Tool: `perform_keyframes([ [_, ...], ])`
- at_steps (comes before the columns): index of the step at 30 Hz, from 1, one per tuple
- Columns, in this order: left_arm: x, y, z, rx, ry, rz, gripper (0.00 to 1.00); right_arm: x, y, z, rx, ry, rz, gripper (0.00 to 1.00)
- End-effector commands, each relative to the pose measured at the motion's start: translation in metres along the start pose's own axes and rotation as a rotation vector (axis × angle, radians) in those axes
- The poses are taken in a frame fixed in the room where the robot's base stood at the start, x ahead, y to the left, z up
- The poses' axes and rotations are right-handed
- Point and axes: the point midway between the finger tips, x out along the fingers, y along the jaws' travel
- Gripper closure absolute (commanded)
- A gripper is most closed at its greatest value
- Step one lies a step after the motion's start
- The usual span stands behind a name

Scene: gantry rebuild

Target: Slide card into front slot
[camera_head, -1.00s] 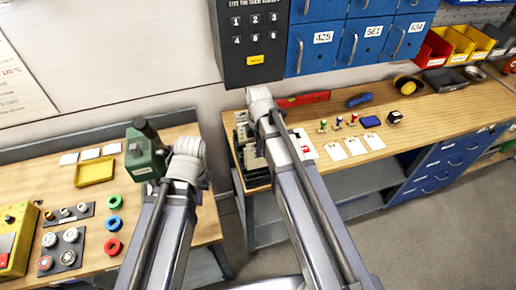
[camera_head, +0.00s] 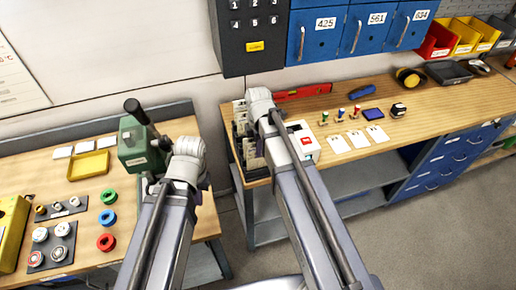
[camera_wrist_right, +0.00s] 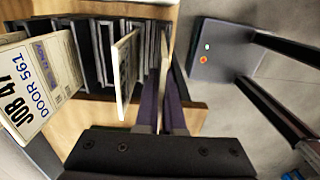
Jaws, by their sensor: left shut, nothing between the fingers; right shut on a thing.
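A card rack (camera_head: 238,122) with dark upright slots stands at the left end of the right bench; its slots (camera_wrist_right: 92,50) fill the upper left of the right wrist view. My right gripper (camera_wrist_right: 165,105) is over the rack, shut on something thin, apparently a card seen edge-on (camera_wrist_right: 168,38). A card (camera_wrist_right: 125,72) stands on edge just left of the fingers. A card marked JOB 47 DOOR 561 (camera_wrist_right: 38,85) is at the far left of that view. In the head view my right arm hides part of the rack. My left gripper (camera_head: 187,150) is shut and empty beside the green press.
The green press (camera_head: 138,148) with a dark handle stands on the left bench, near a yellow tray (camera_head: 88,165) and colored rings (camera_head: 108,218). White cards (camera_head: 357,139), stamps (camera_head: 340,114) and a red-and-white box (camera_head: 304,140) lie right of the rack. A gap separates the benches.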

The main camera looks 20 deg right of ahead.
Motion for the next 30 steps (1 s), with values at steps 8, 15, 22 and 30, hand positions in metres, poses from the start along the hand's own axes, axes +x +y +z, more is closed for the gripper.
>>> perform_keyframes([
  [8,0.019,0.002,-0.001,0.004,0.000,-0.001,1.00,0.019,0.000,0.000,0.000,0.000,0.000,1.00],
  [15,0.026,0.002,-0.002,0.006,0.000,-0.001,1.00,0.026,0.000,0.000,0.000,0.000,0.000,1.00],
  [22,0.026,0.002,-0.002,0.006,0.000,-0.001,1.00,0.026,0.000,0.000,0.000,0.000,0.000,1.00],
  [30,0.026,0.002,-0.002,0.006,0.000,-0.001,1.00,0.026,0.000,0.000,0.000,0.000,0.000,0.72],
])
